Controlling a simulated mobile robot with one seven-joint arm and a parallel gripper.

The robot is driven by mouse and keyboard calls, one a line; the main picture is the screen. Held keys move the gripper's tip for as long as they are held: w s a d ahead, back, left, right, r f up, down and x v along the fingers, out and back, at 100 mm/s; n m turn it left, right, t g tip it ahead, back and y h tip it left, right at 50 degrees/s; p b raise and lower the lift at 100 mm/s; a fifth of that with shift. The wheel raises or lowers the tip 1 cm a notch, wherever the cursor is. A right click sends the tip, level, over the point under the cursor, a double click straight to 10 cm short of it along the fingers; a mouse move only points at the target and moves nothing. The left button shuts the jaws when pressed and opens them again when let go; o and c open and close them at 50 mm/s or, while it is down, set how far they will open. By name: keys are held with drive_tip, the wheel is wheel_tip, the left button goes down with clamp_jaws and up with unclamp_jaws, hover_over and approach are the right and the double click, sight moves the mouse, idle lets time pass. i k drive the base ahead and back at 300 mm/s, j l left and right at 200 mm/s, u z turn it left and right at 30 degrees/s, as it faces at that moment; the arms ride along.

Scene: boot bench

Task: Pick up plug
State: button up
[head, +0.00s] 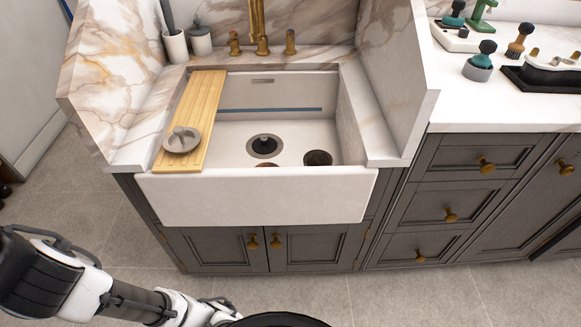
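The board lies across the left side of a white sink (258,199). The sink's drain (264,146) has a grey ring and a dark centre; I cannot tell whether that centre is a stopper or an opening. My arm reaches in from the lower left, well in front of and below the sink. My gripper's fingers do not show.
A dark round cup-like thing (318,158) and a partly hidden reddish thing stand in the sink. A brass faucet (259,28) rises behind it. Marble panels flank both sides. The right counter (470,107) holds brushes and trays. The floor in front is clear.

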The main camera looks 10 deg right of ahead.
sight(264, 144)
drive_tip(key=i+l+u, duration=0.2)
drive_tip(key=l, duration=0.25)
drive_tip(key=i+l+u, duration=0.2)
drive_tip(key=l, duration=0.25)
drive_tip(key=i+l+u, duration=0.2)
drive_tip(key=l, duration=0.3)
drive_tip(key=l+u, duration=0.2)
drive_tip(key=l, duration=0.3)
